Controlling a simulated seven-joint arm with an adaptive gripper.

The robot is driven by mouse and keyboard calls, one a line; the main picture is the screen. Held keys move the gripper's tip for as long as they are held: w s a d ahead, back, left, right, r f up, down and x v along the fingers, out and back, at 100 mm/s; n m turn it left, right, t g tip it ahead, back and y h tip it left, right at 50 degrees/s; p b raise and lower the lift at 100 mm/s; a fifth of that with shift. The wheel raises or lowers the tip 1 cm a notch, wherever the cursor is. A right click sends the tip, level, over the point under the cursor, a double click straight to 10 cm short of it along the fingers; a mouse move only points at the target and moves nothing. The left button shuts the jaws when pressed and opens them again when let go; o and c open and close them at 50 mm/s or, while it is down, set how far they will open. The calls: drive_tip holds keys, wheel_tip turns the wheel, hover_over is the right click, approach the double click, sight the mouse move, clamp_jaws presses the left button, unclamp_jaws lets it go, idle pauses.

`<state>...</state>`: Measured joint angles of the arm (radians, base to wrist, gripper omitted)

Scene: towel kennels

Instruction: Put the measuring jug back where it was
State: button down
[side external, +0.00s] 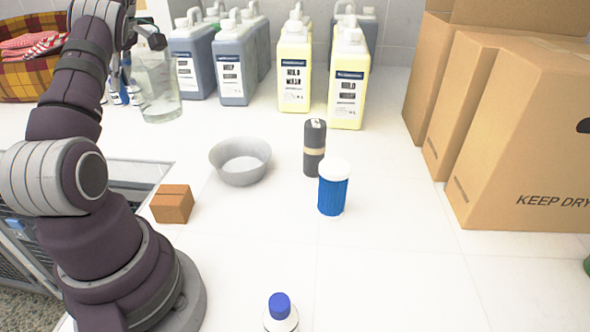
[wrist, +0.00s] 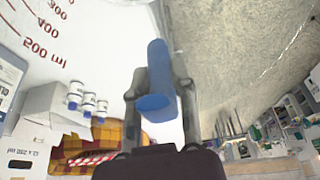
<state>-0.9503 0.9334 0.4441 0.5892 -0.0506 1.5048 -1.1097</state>
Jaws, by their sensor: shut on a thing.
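The clear measuring jug (side external: 158,92) hangs upright below my gripper (side external: 140,28) at the upper left of the side view. In the wrist view, the jug's transparent wall with red millilitre marks (wrist: 40,45) fills the upper left. My gripper (wrist: 157,88) is shut on a blue part (wrist: 157,75) that looks like the jug's handle. I cannot tell whether the jug's base touches the white counter or is just above it.
Several grey and yellow jugs (side external: 233,65) stand along the back wall, right of the measuring jug. A grey bowl (side external: 240,170), brown box (side external: 172,204), dark bottle (side external: 314,150) and blue tub (side external: 332,192) stand mid-counter. Cartons (side external: 520,140) fill the right. A plaid basket (side external: 30,80) is back left.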

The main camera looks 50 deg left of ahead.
drive_tip(key=shift+r, duration=0.75)
drive_tip(key=shift+w+d+r, duration=0.1)
drive_tip(key=shift+w, duration=0.05)
drive_tip(key=w+d+m+t+y, duration=0.1)
drive_tip(key=w+d+m+t, duration=0.2)
drive_tip(key=w+d+m, duration=1.3)
drive_tip(key=w+d+m+t+h, duration=0.1)
drive_tip(key=w+d+t, duration=0.15)
drive_tip(key=d, duration=1.55)
drive_tip(key=w+d+m+t, duration=0.1)
drive_tip(key=w+d, duration=0.2)
drive_tip(key=d, duration=1.4)
drive_tip(key=f, duration=1.5)
drive_tip(key=shift+w, duration=0.2)
drive_tip(key=shift+f, duration=0.15)
